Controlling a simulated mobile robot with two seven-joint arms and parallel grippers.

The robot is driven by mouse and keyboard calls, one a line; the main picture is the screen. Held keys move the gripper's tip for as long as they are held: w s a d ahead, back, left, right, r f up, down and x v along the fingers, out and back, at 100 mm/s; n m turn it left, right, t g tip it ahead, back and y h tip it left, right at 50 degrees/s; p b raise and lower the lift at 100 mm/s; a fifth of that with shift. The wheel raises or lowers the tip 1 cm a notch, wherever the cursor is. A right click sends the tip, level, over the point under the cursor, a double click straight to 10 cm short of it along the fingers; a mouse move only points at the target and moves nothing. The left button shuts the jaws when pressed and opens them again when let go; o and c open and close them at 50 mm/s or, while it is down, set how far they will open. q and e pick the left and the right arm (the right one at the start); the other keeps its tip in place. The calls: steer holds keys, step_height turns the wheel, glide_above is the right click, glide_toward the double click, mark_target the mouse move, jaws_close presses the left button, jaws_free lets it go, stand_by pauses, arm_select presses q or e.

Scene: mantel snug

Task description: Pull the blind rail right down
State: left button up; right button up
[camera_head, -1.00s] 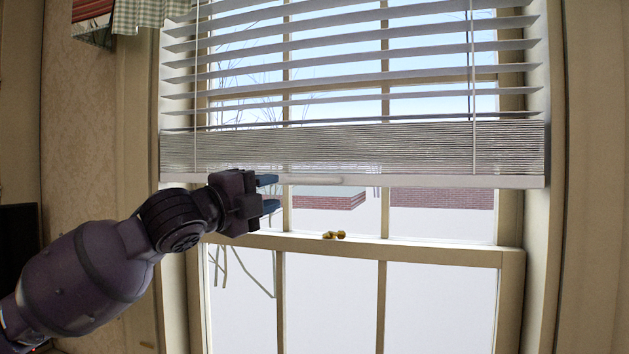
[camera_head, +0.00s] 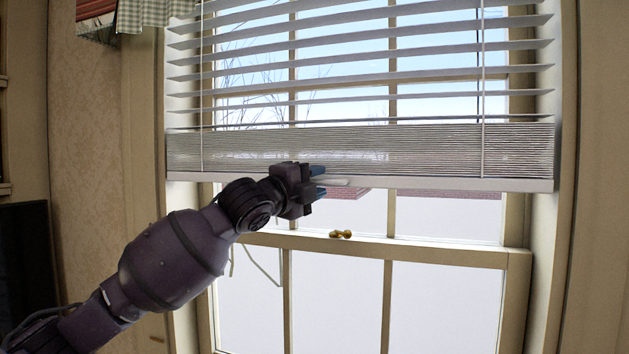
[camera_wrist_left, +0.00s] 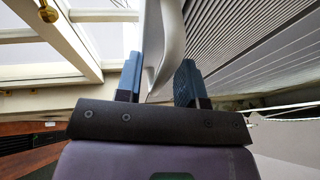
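The blind rail (camera_head: 440,184) is a pale bar along the bottom of the white slatted blind, level across the upper window. A small pale handle (camera_head: 336,182) sticks out near its middle. My left gripper (camera_head: 320,181) is at this handle, one blue finger above and one below. In the left wrist view, the gripper (camera_wrist_left: 159,82) is open, with the pale curved handle (camera_wrist_left: 166,45) between its fingers. A gap shows on the right finger's side; contact on the left finger's side is unclear. My right gripper is out of view.
Stacked slats (camera_head: 440,150) rest just above the rail. Below it are the window's cross bar (camera_head: 440,251) and a brass latch (camera_head: 341,234). A checked curtain (camera_head: 150,12) hangs at the upper left. The space in front of the lower panes is mostly clear.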

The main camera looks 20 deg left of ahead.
arm_select(q)
jaws_close()
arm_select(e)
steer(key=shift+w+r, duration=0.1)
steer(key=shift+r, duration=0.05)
